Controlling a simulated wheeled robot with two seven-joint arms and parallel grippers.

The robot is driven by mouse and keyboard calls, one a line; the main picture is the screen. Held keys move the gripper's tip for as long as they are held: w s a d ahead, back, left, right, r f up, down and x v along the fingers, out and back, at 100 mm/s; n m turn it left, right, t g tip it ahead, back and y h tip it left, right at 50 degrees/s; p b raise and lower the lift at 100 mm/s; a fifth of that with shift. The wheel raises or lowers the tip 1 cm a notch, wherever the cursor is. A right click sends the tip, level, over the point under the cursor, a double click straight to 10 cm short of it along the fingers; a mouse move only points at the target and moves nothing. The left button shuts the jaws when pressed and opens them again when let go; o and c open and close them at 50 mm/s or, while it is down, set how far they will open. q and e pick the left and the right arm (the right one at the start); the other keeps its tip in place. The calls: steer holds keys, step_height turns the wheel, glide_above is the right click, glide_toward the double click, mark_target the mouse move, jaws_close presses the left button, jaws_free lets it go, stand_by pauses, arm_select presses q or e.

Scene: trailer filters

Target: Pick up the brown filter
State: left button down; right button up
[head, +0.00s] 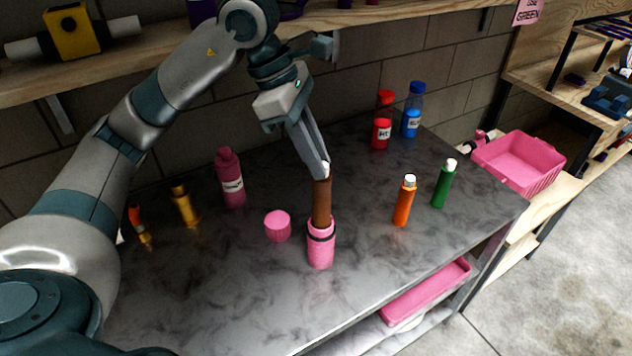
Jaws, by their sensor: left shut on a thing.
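The brown filter (322,202) is a slim brown cylinder with a pale top end. It stands upright, its lower part inside a pink cylindrical holder (320,252) with a dark band near its rim. My left gripper (325,167) comes down from above and is shut on the top end of the brown filter. The filter's lower end is hidden by the holder. My right gripper does not show in the head view.
A pink cap (278,225) lies left of the holder. An orange cylinder (404,203) and a green one (444,184) stand to the right. A magenta bottle (230,180), red bottle (382,122) and blue bottle (412,112) stand farther back. The grey table's (240,295) front is clear.

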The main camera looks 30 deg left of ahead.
arm_select(q)
step_height(320, 180, up, 4)
steer(key=shift+f, duration=0.1)
steer(key=shift+r+b, duration=0.3)
steer(key=shift+r, duration=0.45)
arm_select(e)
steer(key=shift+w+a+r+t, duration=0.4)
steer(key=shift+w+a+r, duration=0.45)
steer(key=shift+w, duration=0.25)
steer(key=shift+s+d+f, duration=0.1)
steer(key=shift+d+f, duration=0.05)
